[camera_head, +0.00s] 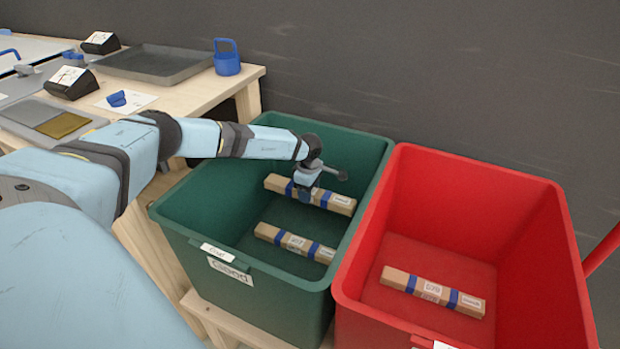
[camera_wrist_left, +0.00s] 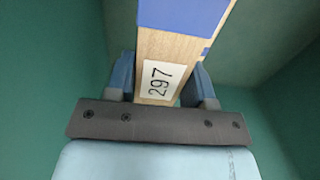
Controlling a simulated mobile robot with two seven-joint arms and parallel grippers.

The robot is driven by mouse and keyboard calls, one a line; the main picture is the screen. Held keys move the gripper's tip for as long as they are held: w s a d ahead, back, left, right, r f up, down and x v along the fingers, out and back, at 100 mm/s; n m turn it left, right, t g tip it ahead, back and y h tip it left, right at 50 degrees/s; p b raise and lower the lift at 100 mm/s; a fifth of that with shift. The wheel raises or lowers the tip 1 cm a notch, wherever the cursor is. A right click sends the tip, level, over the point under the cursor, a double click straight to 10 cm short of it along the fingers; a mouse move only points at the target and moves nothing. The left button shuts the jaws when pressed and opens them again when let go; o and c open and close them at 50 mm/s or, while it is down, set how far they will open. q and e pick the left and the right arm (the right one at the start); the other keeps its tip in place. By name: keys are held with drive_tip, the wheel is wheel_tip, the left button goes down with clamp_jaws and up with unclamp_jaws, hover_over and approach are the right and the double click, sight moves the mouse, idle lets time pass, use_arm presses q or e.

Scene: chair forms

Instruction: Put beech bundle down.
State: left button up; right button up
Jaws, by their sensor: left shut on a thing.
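My left gripper (camera_head: 305,192) is inside the green bin (camera_head: 172,215), shut on a long pale wooden beech bundle (camera_head: 340,204) with blue bands. In the left wrist view the fingers (camera_wrist_left: 163,82) sit on either side of the bundle (camera_wrist_left: 160,52), which has a white label reading 297. I cannot tell whether the held bundle touches the bin floor. A second, similar bundle (camera_head: 283,239) lies on the green bin's floor, nearer the front and apart from the held one. My right gripper is not in view.
A red bin (camera_head: 365,240) stands right of the green one, with one banded bundle (camera_head: 433,291) on its floor. A wooden table (camera_head: 200,97) at the back left holds a grey tray (camera_head: 155,62) and a blue holder (camera_head: 227,57). A dark wall stands behind.

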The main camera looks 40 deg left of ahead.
use_arm(q)
drive_tip(key=b, duration=0.3)
hover_over(309, 228)
wheel_tip(309, 228, down, 10)
drive_tip(key=shift+s, duration=0.1)
drive_tip(key=shift+f+b, duration=1)
drive_tip(key=shift+f, duration=1.35)
drive_tip(key=shift+r, duration=0.1)
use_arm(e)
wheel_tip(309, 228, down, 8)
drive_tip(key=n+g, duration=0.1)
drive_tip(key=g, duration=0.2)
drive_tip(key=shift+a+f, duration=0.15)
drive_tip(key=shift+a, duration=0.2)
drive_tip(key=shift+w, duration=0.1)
use_arm(q)
drive_tip(key=shift+f, duration=0.25)
drive_tip(key=o, duration=1.1)
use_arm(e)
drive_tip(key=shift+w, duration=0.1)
use_arm(q)
drive_tip(key=shift+r, duration=0.15)
